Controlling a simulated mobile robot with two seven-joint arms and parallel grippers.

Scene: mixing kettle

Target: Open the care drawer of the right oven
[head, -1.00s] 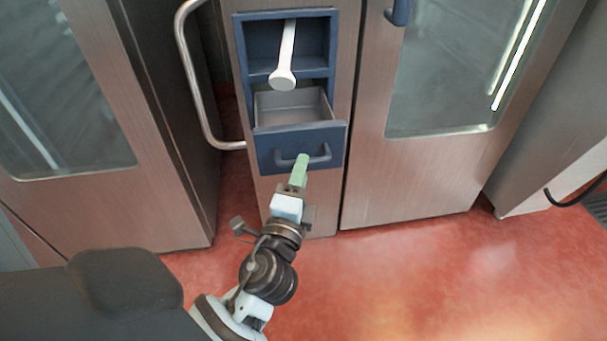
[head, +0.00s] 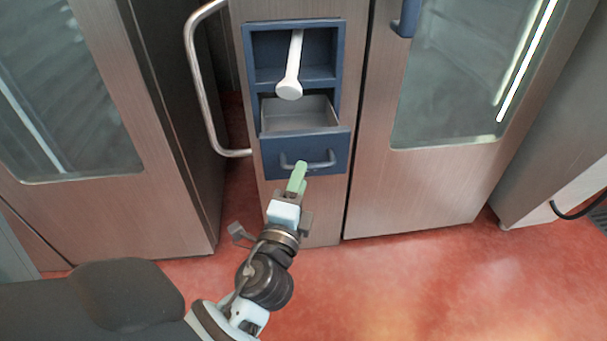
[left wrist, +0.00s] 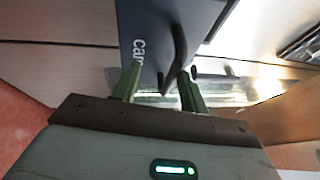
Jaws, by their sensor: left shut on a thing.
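The care drawer is pulled partly out of the narrow steel panel left of the right oven's door. Its blue front (head: 270,160) has a dark bar handle (head: 325,161), and its grey inside (head: 300,112) shows empty. My left gripper (head: 298,178) is at the handle with its green fingers. In the left wrist view, the fingers (left wrist: 160,88) stand on either side of the dark handle (left wrist: 178,48), beside partly hidden "care" lettering. My left gripper is shut on this handle. My right gripper is out of view.
A blue niche (head: 265,52) above the drawer holds a white stick-like tool (head: 290,85). The right oven's glass door (head: 450,85) is at right. A curved metal handle (head: 202,85) stands close at left. The red floor (head: 400,285) in front is clear.

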